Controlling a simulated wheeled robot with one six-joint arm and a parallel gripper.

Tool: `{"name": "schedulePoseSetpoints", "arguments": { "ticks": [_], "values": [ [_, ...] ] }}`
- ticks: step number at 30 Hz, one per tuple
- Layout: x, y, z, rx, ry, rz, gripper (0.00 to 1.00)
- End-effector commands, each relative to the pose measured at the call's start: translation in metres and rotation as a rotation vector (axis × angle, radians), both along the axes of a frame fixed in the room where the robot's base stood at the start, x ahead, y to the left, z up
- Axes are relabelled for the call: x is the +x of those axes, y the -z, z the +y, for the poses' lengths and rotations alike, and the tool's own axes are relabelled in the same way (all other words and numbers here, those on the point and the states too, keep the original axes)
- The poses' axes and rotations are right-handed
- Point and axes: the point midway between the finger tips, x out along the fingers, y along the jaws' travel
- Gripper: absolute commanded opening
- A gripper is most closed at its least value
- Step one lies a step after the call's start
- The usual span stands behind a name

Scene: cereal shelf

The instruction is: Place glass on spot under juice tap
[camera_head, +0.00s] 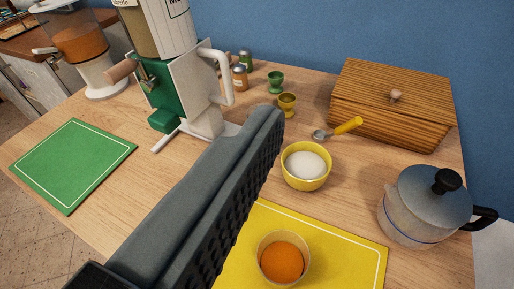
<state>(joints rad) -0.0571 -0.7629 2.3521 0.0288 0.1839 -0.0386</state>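A juice dispenser (78,38) with orange liquid in a clear tank stands at the back left on a round white base (105,86). A grey tap-like part (45,50) sticks out on its left. A small round vessel with orange contents (283,260) stands on the yellow mat (345,245) at the bottom; I cannot tell whether it is the glass. My gripper (262,118) reaches from the bottom left to the middle, above the table. One long grey finger with a dark ribbed pad shows clearly, with nothing seen held. A second finger cannot be made out.
A green and white dispenser (165,85) stands at the back. A green mat (72,163) lies at left. A yellow bowl (306,165), spoon (340,128), egg cups (287,104), wooden bread box (395,100) and lidded pot (430,205) fill the right side.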

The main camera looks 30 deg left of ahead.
Motion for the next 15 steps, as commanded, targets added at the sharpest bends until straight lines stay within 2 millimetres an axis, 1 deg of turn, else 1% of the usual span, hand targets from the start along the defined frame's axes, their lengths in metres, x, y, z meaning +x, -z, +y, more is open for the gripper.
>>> {"name": "schedulePoseSetpoints", "arguments": {
  "ticks": [1, 3, 8, 15],
  "values": [
    [0.015, 0.008, 0.007, -0.004, -0.016, 0.037, 0.88],
    [0.032, 0.017, 0.016, -0.009, -0.037, 0.083, 0.88],
    [0.07, 0.042, 0.038, -0.027, -0.086, 0.189, 0.88],
    [0.121, 0.086, 0.078, -0.058, -0.163, 0.347, 0.88]
  ]
}}
